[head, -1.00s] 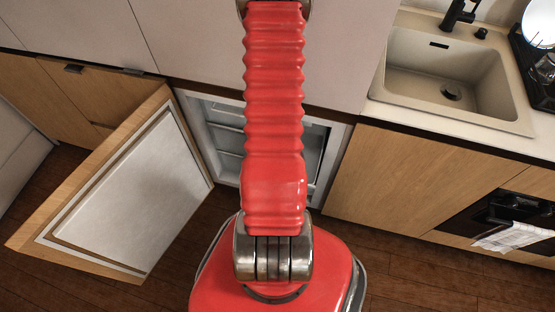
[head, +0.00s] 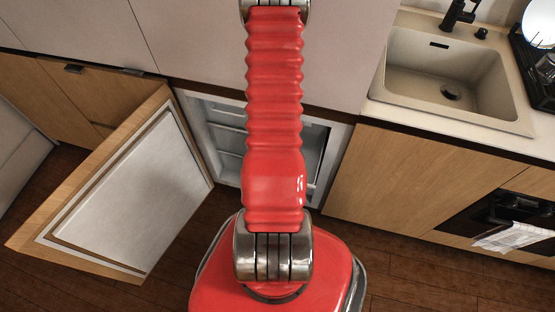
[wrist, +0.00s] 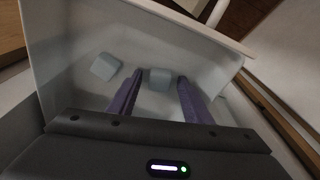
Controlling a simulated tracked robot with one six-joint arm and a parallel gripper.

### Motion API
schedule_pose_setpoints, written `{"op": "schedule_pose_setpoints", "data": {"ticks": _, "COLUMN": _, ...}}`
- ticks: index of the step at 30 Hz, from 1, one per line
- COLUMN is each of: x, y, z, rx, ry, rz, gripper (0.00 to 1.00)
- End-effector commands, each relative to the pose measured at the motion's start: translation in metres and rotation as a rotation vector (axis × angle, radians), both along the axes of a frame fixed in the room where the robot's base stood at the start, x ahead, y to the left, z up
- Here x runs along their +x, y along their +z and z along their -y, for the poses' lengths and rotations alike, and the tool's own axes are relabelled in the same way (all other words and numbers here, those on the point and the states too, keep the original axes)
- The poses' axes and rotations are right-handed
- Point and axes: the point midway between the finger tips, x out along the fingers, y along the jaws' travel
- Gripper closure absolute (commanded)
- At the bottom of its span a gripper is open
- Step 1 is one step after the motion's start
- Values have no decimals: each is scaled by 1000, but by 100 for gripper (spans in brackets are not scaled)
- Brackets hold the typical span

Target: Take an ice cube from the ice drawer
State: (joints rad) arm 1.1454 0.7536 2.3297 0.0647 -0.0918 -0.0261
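In the wrist view the white ice drawer (wrist: 70,30) is open below my gripper (wrist: 160,77). Two pale blue-grey ice cubes show in it. One ice cube (wrist: 159,80) lies between my two purple fingertips, with a small gap on each side. The other ice cube (wrist: 106,66) lies to the left, outside the fingers. My gripper is open. In the head view my red arm hides the gripper and the cubes.
The fridge compartment (head: 226,138) stands open, its door (head: 140,195) swung out to the left. A wooden cabinet front (head: 420,185) with a sink (head: 440,75) above is on the right. The dark wood floor (head: 400,275) in front is clear.

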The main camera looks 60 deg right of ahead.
Motion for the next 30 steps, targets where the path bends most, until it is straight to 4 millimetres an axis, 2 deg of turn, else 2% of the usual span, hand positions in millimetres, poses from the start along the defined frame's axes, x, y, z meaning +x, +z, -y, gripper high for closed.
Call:
{"op": "schedule_pose_setpoints", "data": {"ticks": 2, "x": 0, "y": 0, "z": 0, "rx": 0, "ry": 0, "rz": 0, "gripper": 61}}
{"op": "schedule_pose_setpoints", "data": {"ticks": 17, "x": 0, "y": 0, "z": 0, "rx": 0, "ry": 0, "rz": 0, "gripper": 95}}
{"op": "schedule_pose_setpoints", "data": {"ticks": 30, "x": 0, "y": 6, "z": 1, "rx": -1, "ry": 0, "rz": -1, "gripper": 95}}
